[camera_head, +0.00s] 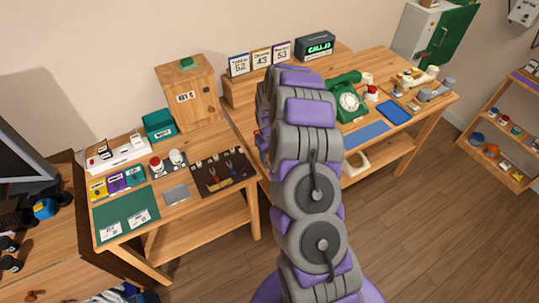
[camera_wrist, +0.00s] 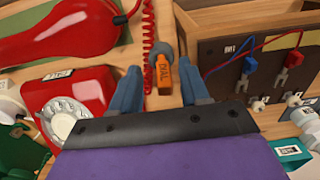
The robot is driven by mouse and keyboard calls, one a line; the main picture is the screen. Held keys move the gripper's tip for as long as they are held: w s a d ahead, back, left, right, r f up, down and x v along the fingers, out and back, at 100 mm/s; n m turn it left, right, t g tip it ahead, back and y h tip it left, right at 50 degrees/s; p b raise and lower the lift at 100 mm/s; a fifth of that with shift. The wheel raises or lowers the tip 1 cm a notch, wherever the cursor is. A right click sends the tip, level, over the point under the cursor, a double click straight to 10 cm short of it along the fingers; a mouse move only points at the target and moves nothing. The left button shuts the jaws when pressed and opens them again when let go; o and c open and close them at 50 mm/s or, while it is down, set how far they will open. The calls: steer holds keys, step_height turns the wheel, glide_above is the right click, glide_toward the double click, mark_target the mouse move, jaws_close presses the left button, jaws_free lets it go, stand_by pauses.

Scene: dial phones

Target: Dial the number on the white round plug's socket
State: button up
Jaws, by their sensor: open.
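My gripper (camera_wrist: 162,90) is open in the wrist view, its two blue-grey fingers apart. An orange stick marked "DIAL" (camera_wrist: 163,74) lies between and just beyond the fingertips; contact cannot be told. A red phone (camera_wrist: 88,88) with a white rotary dial (camera_wrist: 62,118) is at left, its red handset (camera_wrist: 75,28) above. A dark board (camera_wrist: 225,65) at right carries a red plug (camera_wrist: 283,67) and a blue plug (camera_wrist: 250,65). Pale round fittings (camera_wrist: 258,104) sit below them; which is the white round plug's socket, and its number, cannot be read. My arm hides the gripper in the head view.
In the head view, a green rotary phone (camera_head: 346,97) stands on the right table. Number cards (camera_head: 262,57) and a lit display (camera_head: 319,46) stand behind it. The left table holds a wooden key box (camera_head: 187,92), a dark plug board (camera_head: 222,174) and a green mat (camera_head: 126,214).

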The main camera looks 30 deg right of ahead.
step_height(320, 180, up, 17)
steer(key=p, duration=0.3)
steer(key=shift+f, duration=0.1)
stand_by(0.4)
steer(key=s+a+r, duration=1.2)
steer(key=s, duration=0.4)
steer(key=s+a+r+g, duration=0.1)
steer(key=s+a, duration=0.1)
steer(key=s, duration=1)
steer(key=s+a, duration=0.2)
steer(key=s, duration=0.9)
steer(key=shift+s+a+r+g, duration=0.3)
steer(key=shift+s+r+g, duration=0.05)
steer(key=shift+r+g, duration=0.05)
